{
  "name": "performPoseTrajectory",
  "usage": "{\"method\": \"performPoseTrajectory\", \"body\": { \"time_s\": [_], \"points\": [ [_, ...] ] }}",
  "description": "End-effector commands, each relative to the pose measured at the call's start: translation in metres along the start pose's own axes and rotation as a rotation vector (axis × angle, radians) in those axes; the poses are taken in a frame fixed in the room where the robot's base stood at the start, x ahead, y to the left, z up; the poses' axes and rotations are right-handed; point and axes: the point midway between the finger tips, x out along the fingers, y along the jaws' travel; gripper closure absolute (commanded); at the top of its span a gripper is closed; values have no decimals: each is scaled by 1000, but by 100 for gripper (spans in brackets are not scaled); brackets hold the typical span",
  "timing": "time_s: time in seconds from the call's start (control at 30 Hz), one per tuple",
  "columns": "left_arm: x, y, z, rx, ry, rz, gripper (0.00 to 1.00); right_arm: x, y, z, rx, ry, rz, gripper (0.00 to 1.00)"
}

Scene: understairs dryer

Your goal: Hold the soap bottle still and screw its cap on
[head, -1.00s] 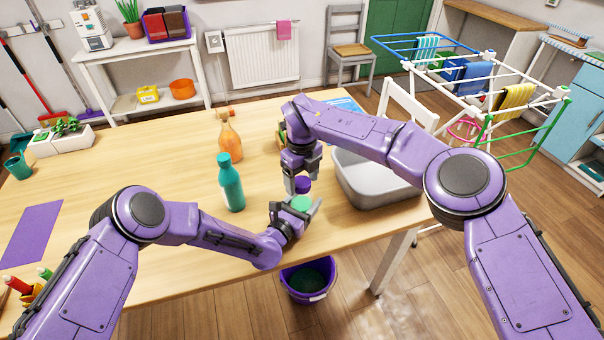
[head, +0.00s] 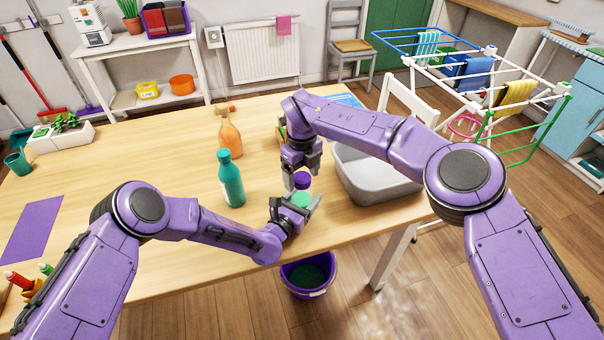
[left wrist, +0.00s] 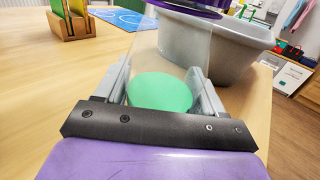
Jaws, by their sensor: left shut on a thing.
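The soap bottle looks clear with green inside (head: 302,200) and stands near the table's front edge. In the left wrist view its see-through body with the green disc (left wrist: 160,92) is between my left fingers. My left gripper (head: 306,208) is shut on it from the front. The purple cap (head: 302,180) is directly above the bottle; I cannot tell if they touch. It also shows cut off at the top of the left wrist view (left wrist: 190,7). My right gripper (head: 302,172) points down with its fingers around the cap; whether they press on it is unclear.
A teal bottle (head: 231,182) and an orange bottle (head: 230,136) stand left of the grippers. A grey basin (head: 370,186) is close on the right. A purple bucket (head: 307,278) is on the floor below the table edge.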

Motion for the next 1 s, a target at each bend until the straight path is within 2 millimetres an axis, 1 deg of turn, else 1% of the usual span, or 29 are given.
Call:
{"method": "performPoseTrajectory", "body": {
  "time_s": [0.07, 0.17, 0.27, 0.4, 0.5, 0.6, 0.73, 1.0],
  "points": [
    [0, 0, 0, 0, 0, 0, 100, -3, 0, 0, 1, 0, 0, 21],
    [0, 0, 0, 0, 0, 0, 100, -14, -1, 0, 1, -2, -2, 21],
    [0, 0, 0, 0, 0, 0, 100, -36, -1, 1, 1, -4, -2, 21],
    [0, 0, 0, 0, 0, 0, 100, -70, 0, 1, 1, -3, -2, 21],
    [0, 0, 0, 0, 0, 0, 100, -91, 0, 0, 1, -2, -1, 21],
    [0, 0, 0, 0, 0, 0, 100, -107, -1, 0, 1, -2, -1, 21],
    [0, 0, 0, 0, 0, 0, 100, -117, 0, 0, 0, 0, 0, 21],
    [0, 0, 0, 0, 0, 0, 100, -120, 0, 0, 0, 1, 0, 21]
  ]
}}
